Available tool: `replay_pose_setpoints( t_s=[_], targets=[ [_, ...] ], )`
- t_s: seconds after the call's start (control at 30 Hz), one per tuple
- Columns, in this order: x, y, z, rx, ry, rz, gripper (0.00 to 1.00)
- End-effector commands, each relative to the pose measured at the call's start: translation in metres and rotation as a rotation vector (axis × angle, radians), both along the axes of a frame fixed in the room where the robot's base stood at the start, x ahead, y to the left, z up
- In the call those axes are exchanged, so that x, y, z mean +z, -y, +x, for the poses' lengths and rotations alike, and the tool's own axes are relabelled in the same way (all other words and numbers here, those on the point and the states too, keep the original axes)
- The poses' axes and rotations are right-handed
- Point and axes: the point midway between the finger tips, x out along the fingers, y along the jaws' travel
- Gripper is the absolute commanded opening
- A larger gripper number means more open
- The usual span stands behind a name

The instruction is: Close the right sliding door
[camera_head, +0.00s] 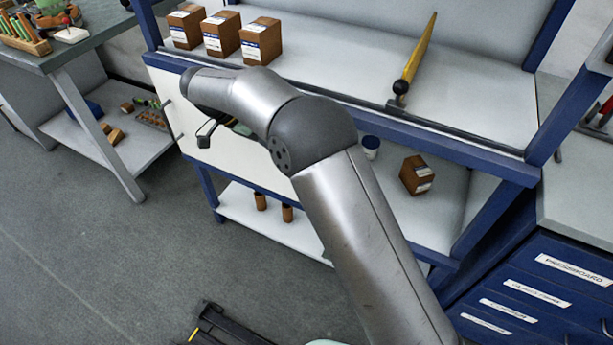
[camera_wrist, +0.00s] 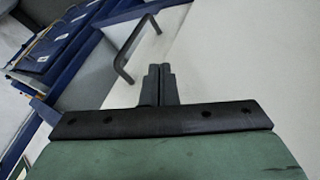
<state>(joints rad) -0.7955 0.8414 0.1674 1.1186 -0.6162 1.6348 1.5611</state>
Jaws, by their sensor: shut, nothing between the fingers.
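A white sliding door panel (camera_head: 160,82) covers the left part of the blue-framed shelf unit's middle level. The right part of that level stands open. I cannot tell whether one panel or two overlap there. A dark bar handle (camera_wrist: 127,52) is on the white panel (camera_wrist: 235,60) in the wrist view, near the panel's left edge. My gripper (camera_wrist: 159,80) is shut and empty in front of the panel, just right of the handle in that view; contact cannot be told. In the head view my gripper (camera_head: 206,134) is small and partly hidden by my arm.
Above are several brown boxes (camera_head: 259,40) and a yellow-handled tool (camera_head: 415,60). A blue drawer cabinet (camera_head: 530,290) stands at right, a workbench (camera_head: 95,35) at left. The grey floor (camera_head: 90,250) is mostly clear.

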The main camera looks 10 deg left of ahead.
Motion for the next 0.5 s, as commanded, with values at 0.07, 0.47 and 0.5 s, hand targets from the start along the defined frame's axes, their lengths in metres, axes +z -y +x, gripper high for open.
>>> replay_pose_setpoints(
  t_s=[0.07,0.47,0.5],
  targets=[
    [-0.006,0.004,0.002,-0.004,0.002,-0.002,0.0],
    [-0.069,0.052,0.014,-0.003,-0.002,-0.001,0.0],
    [-0.075,0.056,0.015,-0.004,-0.002,-0.002,0.0]
  ],
)
